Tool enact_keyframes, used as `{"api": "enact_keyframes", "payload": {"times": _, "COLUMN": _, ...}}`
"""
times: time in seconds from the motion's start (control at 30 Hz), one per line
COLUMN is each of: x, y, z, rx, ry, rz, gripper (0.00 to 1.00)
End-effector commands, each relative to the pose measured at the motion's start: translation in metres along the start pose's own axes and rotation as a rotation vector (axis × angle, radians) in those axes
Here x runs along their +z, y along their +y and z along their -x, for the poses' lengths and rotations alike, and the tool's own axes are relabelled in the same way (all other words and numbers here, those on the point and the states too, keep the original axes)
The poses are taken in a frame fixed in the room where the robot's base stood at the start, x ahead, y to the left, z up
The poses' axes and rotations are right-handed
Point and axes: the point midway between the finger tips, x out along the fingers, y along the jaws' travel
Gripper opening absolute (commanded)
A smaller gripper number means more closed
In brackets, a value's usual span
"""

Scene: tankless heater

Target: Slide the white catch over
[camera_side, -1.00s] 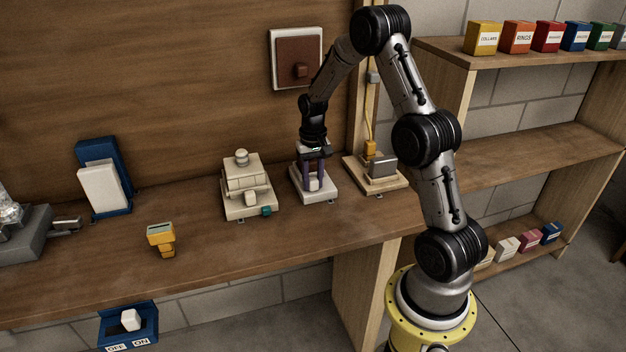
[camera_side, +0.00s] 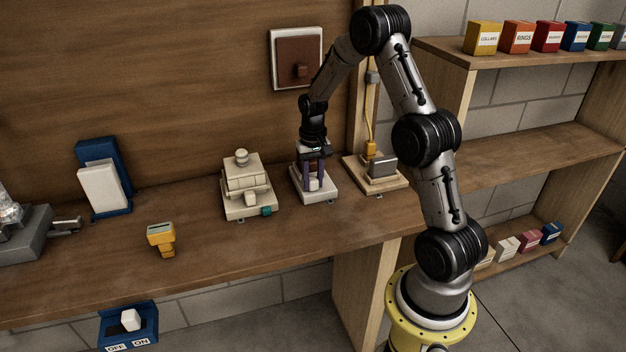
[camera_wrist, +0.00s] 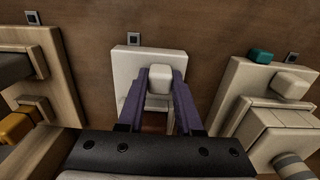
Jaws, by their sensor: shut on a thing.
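The white catch (camera_side: 314,184) is a small pale block on a white base plate (camera_side: 325,197) on the bench. It also shows in the wrist view as a rounded white block (camera_wrist: 160,79) on its plate (camera_wrist: 128,64). My gripper (camera_side: 314,180) points down over it, and its purple fingers stand on either side of the block. In the wrist view my gripper (camera_wrist: 160,84) is shut on the catch, with a finger against each side. The part of the base behind the fingers and palm is partly hidden.
A cream device with a knob (camera_side: 246,188) stands close on the left. A wooden block with a grey metal plate (camera_side: 382,167) and yellow plug stands close on the right. A yellow tool (camera_side: 161,239) lies farther left. The bench front is clear.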

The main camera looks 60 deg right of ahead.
Motion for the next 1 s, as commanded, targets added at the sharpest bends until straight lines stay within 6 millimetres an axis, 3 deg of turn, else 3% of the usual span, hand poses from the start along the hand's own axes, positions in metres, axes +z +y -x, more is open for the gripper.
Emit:
{"api": "enact_keyframes", "payload": {"times": 0.27, "x": -0.001, "y": 0.033, "z": 0.002, "rx": 0.0, "ry": 0.005, "rz": -0.004, "gripper": 0.0}}
{"api": "enact_keyframes", "payload": {"times": 0.53, "x": -0.001, "y": 0.036, "z": 0.002, "rx": 0.003, "ry": 0.005, "rz": 0.0, "gripper": 0.0}}
{"api": "enact_keyframes", "payload": {"times": 0.57, "x": -0.001, "y": 0.037, "z": 0.002, "rx": 0.003, "ry": 0.005, "rz": 0.001, "gripper": 0.38}}
{"api": "enact_keyframes", "payload": {"times": 0.7, "x": -0.001, "y": 0.036, "z": 0.002, "rx": 0.002, "ry": 0.004, "rz": 0.0, "gripper": 0.63}}
{"api": "enact_keyframes", "payload": {"times": 1.0, "x": -0.001, "y": 0.035, "z": 0.001, "rx": 0.001, "ry": 0.002, "rz": 0.0, "gripper": 0.65}}
